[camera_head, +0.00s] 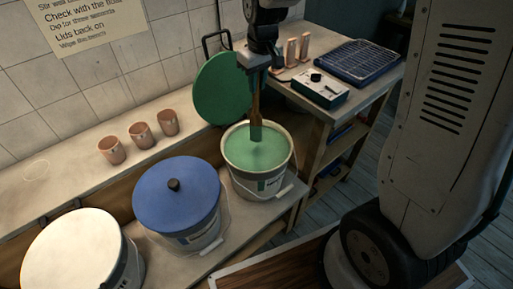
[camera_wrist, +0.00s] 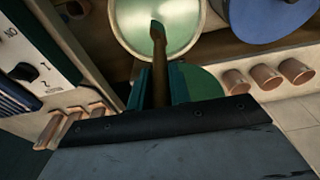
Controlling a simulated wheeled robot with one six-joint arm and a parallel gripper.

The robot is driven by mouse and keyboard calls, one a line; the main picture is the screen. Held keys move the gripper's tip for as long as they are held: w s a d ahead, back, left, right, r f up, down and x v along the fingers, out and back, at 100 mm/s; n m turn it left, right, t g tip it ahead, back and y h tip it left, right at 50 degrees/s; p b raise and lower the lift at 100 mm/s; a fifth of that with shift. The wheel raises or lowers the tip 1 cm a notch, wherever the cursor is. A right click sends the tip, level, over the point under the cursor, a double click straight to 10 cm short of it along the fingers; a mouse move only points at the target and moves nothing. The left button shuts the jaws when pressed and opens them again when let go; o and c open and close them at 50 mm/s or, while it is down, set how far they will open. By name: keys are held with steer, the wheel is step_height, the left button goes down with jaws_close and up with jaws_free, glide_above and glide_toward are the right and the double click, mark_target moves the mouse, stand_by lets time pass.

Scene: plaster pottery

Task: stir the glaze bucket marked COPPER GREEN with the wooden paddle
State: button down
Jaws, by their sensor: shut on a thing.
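The open glaze bucket (camera_head: 233,184) holds pale green glaze (camera_head: 262,156) and stands on the low shelf at the centre. Its label is partly visible but too small to read. My gripper (camera_head: 258,76) is above the bucket, pointing down, shut on the wooden paddle (camera_head: 256,112). The paddle's lower end has a green part at the glaze surface; whether it dips below is hard to tell. In the wrist view the paddle (camera_wrist: 158,50) reaches from between the fingers (camera_wrist: 160,85) over the bucket (camera_wrist: 113,30). A green lid (camera_head: 218,90) leans on the wall behind the bucket.
A blue-lidded bucket (camera_head: 176,192) and a white-lidded bucket (camera_head: 72,252) stand to the left. Several terracotta cups (camera_head: 140,135) line the ledge. A side table holds a boxed device (camera_head: 311,88), a blue rack (camera_head: 350,63) and copper-coloured pieces (camera_head: 292,52). A notice (camera_head: 85,22) hangs on the tiles.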

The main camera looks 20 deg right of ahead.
steer(key=shift+r, duration=4.8)
